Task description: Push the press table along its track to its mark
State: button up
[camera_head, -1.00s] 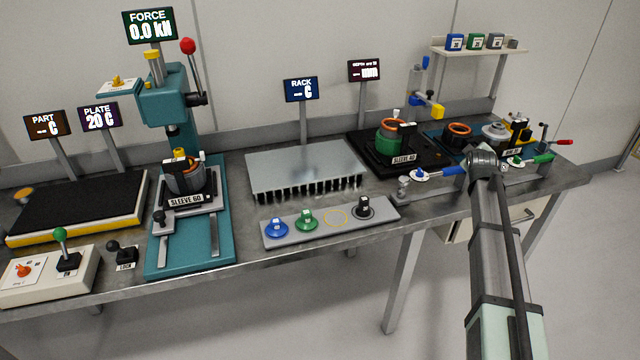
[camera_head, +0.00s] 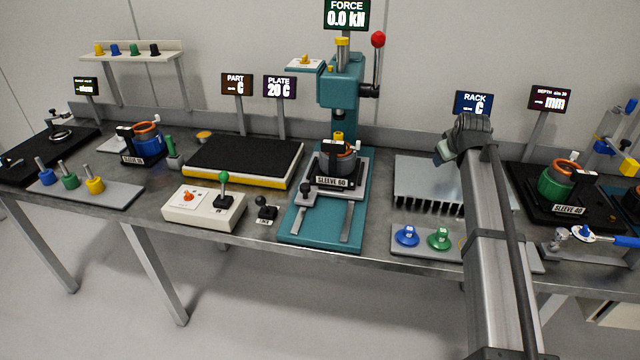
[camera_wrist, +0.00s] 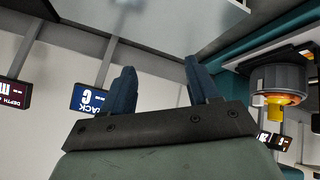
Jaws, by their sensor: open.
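The press table (camera_head: 358,190) is a light metal plate on the teal press base (camera_head: 322,240). It sits at the rear part of the two rails, under the press column. It carries a black block labelled SLEEVE 60 (camera_head: 328,182) and a grey housing (camera_head: 346,164) with an orange ring. A black knob (camera_head: 305,188) stands at its front left corner. In the wrist view, my gripper (camera_wrist: 158,68) is open with nothing between its dark blue fingers. A grey housing with a yellow part (camera_wrist: 282,78) shows at the right there. In the head view my arm end is right of the press, over the finned rack.
The finned rack (camera_head: 418,180) lies right of the press. A grey strip with blue and green knobs (camera_head: 408,236) lies in front of it. A small black lever (camera_head: 265,210) and a control box (camera_head: 203,208) stand left of the press. The base's front rails (camera_head: 348,224) are clear.

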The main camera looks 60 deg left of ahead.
jog(key=s+a+r+n+g, duration=0.1)
jog(key=s+a+g, duration=0.1)
jog(key=s+a, duration=0.55)
jog(key=s+a+g, duration=0.1)
jog(key=s+a, duration=0.3)
jog(key=s, duration=0.7)
jog(key=n+g+h, duration=0.1)
jog(key=n+g, duration=0.1)
jog(key=g, duration=0.1)
send_near(305, 186)
jog(key=x, duration=0.9)
jog(key=shift+r, duration=0.1)
grip_shut()
